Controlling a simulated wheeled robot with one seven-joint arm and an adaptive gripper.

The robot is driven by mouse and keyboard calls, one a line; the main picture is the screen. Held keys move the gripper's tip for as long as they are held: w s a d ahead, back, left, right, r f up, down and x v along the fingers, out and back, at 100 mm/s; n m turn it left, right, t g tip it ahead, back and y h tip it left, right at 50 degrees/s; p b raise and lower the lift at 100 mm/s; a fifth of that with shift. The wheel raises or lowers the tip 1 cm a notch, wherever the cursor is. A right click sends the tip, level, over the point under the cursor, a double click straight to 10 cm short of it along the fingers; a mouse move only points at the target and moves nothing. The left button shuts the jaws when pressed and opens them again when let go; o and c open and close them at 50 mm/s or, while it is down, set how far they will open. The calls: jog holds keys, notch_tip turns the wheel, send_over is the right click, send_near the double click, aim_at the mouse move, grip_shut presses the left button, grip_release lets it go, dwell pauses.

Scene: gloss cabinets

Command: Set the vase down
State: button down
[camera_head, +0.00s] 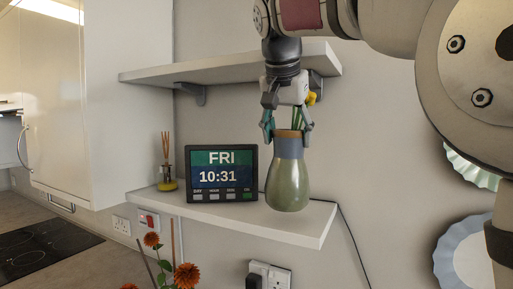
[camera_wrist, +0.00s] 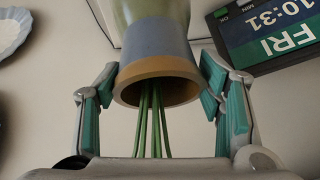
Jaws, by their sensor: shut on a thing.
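The vase (camera_head: 288,180) is green with a grey-blue neck and a tan rim. It is upright at the right part of the lower white shelf (camera_head: 300,232), beside the clock. I cannot tell whether its base touches the shelf. My gripper (camera_head: 287,133) is above it, with its fingers shut on the neck from both sides. In the wrist view the vase's rim (camera_wrist: 160,73) is between my two fingers, and green stems (camera_wrist: 152,125) come out of its mouth. The flower heads are mostly hidden by my gripper.
A digital clock (camera_head: 221,174) stands just left of the vase, with a reed diffuser (camera_head: 167,170) further left. An upper shelf (camera_head: 220,70) is above. Orange flowers (camera_head: 186,275) rise below the shelf. Plates (camera_head: 465,250) hang on the wall at right.

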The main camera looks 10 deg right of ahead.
aim_at(287, 149)
jog(key=shift+w, duration=0.35)
jog(key=shift+f+p, duration=0.35)
jog(key=shift+f, duration=1.35)
jog(key=shift+c, duration=2.2)
grip_release()
jog(key=shift+f, duration=0.15)
jog(key=v, duration=1.2)
